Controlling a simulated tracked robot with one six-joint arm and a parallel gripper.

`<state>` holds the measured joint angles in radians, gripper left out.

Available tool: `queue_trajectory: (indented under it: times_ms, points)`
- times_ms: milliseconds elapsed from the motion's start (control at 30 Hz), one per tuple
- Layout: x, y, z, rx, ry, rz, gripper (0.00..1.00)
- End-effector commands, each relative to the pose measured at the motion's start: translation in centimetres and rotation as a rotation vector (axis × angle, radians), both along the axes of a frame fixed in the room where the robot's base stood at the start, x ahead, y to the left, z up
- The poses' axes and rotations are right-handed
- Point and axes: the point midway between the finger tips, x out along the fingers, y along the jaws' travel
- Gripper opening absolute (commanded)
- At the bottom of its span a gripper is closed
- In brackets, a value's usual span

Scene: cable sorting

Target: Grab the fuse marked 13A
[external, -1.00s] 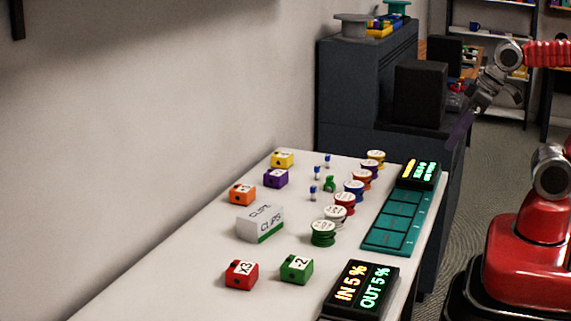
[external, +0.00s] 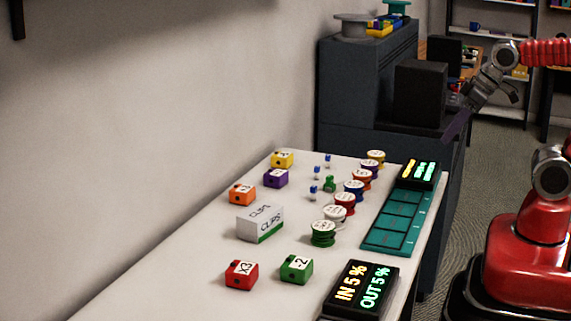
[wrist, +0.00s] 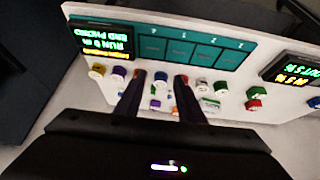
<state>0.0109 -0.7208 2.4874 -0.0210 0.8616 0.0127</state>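Three small blue-and-white pieces that look like fuses stand on the white table in the external view: a far one (external: 327,158), a middle one (external: 317,170) and a near one (external: 313,190). Their markings are too small to read, so I cannot tell which is 13A. My gripper (external: 458,130) is in the air beyond the table's right far corner, well apart from them. In the wrist view my gripper (wrist: 160,74) has its two dark fingers spread with a clear gap and nothing held. The small pieces between the fingers there are too blurred to tell.
Several labelled spools, including a green one (external: 323,233), line the table near a teal tray (external: 385,237). A white CLIPS box (external: 259,225), coloured blocks such as a red one (external: 241,276), and two displays, one nearer (external: 360,290), stand around. A wall borders the left.

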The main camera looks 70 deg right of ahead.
Motion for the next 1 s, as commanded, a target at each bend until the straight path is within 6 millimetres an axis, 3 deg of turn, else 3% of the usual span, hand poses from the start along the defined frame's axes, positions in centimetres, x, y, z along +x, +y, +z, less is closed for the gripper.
queue_trajectory:
  times_ms: [567,1000]
  points:
    - [14.8,-8.3,0.9,-0.145,-0.228,-0.112,0.35]
    - [25.3,-13.4,-0.9,-0.186,-0.404,-0.082,0.35]
